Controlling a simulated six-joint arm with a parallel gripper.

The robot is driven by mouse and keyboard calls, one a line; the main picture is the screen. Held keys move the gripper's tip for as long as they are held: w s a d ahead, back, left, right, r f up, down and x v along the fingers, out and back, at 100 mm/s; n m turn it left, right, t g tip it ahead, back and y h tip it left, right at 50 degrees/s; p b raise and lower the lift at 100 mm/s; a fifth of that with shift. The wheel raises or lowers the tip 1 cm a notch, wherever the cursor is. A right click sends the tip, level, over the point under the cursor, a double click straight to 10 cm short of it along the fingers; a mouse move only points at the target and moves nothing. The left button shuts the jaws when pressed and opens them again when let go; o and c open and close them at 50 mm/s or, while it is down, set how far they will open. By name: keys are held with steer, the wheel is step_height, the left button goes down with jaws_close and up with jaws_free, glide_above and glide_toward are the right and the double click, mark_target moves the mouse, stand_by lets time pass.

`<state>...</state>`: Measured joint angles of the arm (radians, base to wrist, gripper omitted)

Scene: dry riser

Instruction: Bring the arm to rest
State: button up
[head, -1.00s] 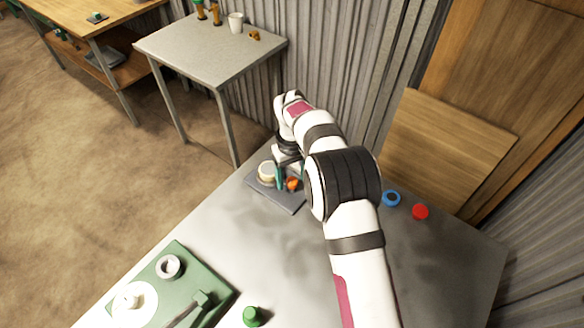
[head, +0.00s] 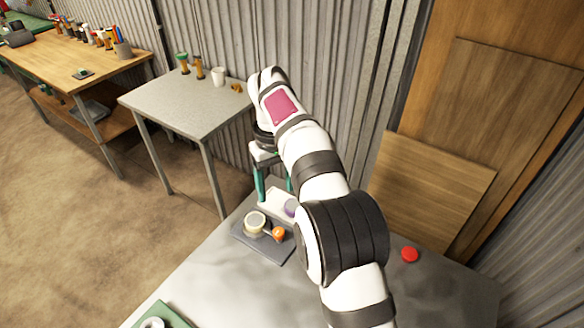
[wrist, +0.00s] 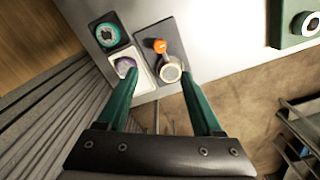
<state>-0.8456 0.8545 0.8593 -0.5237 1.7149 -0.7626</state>
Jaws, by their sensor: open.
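My gripper (head: 274,190) is open and empty, its two green fingers spread and pointing down. It hangs above the far end of the table (head: 235,300), over or just behind a white tray (head: 272,204) holding a purple round piece (head: 290,207). In the wrist view, the open fingers (wrist: 160,76) frame a dark grey plate (wrist: 175,38) with a cream-rimmed round piece (wrist: 170,69) and an orange piece (wrist: 160,46). My arm covers part of the table in the head view.
A red cap (head: 410,254) lies right of my arm. The wrist view shows a teal round piece (wrist: 107,34) in a dark square holder. A green board (head: 160,315) is at the front left. A side table (head: 195,102) stands behind, against a corrugated wall (head: 330,60).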

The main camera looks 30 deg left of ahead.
steer(key=s+d+r+m, duration=0.1)
steer(key=d+r+m, duration=0.3)
steer(key=d, duration=0.7)
steer(key=s+d+r+m, duration=0.2)
steer(key=d+r+m, duration=0.2)
steer(key=d, duration=0.7)
steer(key=s+d+f+m+y, duration=0.1)
steer(key=s+d+f+m, duration=0.2)
steer(key=s+d+m, duration=0.2)
steer(key=s+d+f+m, duration=0.3)
steer(key=s+d+m, duration=0.2)
steer(key=s+d, duration=0.4)
steer(key=s, duration=0.5)
steer(key=shift+y, duration=0.4)
